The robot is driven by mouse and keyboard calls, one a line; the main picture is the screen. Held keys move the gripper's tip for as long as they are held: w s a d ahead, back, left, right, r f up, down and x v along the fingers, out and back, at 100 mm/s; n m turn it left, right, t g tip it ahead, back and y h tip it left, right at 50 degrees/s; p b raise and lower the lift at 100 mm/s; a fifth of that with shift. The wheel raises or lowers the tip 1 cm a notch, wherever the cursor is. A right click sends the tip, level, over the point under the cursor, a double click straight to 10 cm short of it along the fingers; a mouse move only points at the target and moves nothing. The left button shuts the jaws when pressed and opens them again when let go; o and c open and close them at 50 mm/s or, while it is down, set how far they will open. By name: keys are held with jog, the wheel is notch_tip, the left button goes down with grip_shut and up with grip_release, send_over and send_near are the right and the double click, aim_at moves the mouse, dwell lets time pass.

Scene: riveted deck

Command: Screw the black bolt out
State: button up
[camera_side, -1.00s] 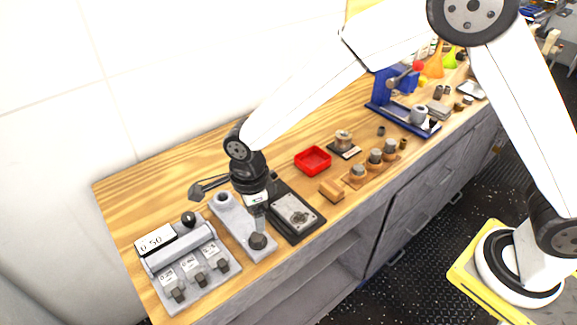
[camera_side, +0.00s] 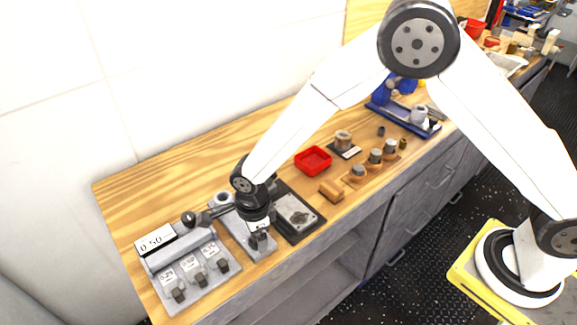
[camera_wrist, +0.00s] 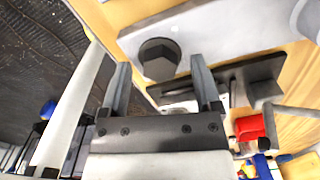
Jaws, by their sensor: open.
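The black bolt (camera_wrist: 158,58) has a hex head and stands in a pale grey plate (camera_wrist: 225,35). In the wrist view its head lies just past my fingertips, roughly centred between them. My gripper (camera_wrist: 160,76) is open with nothing between its jaws. In the side view my gripper (camera_side: 258,234) is low over the front end of the grey plate (camera_side: 231,227), right at the bolt. It partly hides the bolt there, so I cannot tell whether the fingers reach down beside the head.
A grey torque block (camera_side: 185,262) with a "0.50" display and several dark hex pieces stands at left. A red tray (camera_side: 313,160) and a wooden block (camera_side: 331,191) lie farther right. Wood behind is clear.

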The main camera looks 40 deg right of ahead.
jog(key=shift+f, duration=0.15)
grip_shut()
